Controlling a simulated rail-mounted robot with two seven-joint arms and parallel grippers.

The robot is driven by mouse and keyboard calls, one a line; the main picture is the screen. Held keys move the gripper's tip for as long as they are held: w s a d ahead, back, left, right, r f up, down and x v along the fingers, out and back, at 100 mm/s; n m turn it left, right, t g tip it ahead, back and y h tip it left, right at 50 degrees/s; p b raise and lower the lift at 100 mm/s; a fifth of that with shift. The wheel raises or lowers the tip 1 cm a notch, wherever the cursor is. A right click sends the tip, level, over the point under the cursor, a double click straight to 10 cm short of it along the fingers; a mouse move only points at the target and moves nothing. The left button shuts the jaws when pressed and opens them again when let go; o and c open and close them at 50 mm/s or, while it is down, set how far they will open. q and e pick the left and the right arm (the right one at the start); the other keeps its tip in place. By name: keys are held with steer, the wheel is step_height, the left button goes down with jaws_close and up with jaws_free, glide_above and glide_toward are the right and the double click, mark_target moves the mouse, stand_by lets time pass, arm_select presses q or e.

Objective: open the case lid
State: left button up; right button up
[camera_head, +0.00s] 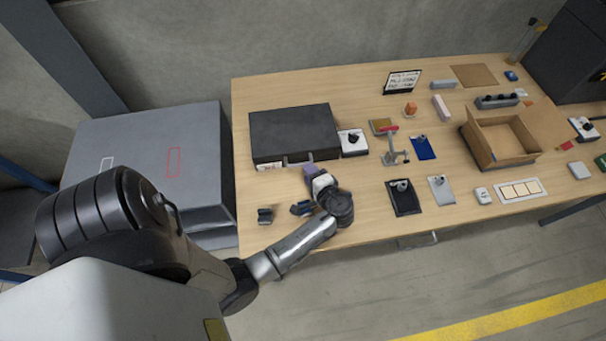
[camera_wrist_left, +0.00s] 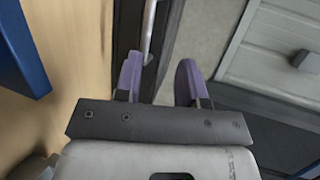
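The dark case (camera_head: 292,128) lies flat and closed at the left end of the table, with pale fittings (camera_head: 285,160) along its front edge. My left gripper (camera_head: 310,172) reaches up to the front right part of the case from the table's front side. In the left wrist view its two purple fingers (camera_wrist_left: 160,78) stand apart with nothing visibly clamped. A thin pale metal bar (camera_wrist_left: 149,30) runs close to the left finger beside a dark strip; I cannot tell whether they touch. My right gripper is not in view.
A small white device with a black knob (camera_head: 353,141) stands just right of the case. Small dark parts (camera_head: 265,215) lie in front of it. A grey cabinet (camera_head: 130,140) stands left of the table (camera_head: 360,215). An open cardboard box (camera_head: 480,152) is farther right.

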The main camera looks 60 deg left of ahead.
mark_target(302, 164)
arm_select(q)
steer(key=shift+w+d+f+b, duration=0.2)
steer(key=shift+w+f+b, duration=0.25)
steer(key=shift+f, duration=0.35)
steer(key=shift+d+f+g+y+b, duration=0.25)
steer(key=shift+g+y+b, duration=0.05)
steer(key=shift+y, duration=0.2)
steer(key=shift+a+f, duration=0.1)
steer(key=shift+x, duration=3.55)
jaws_close()
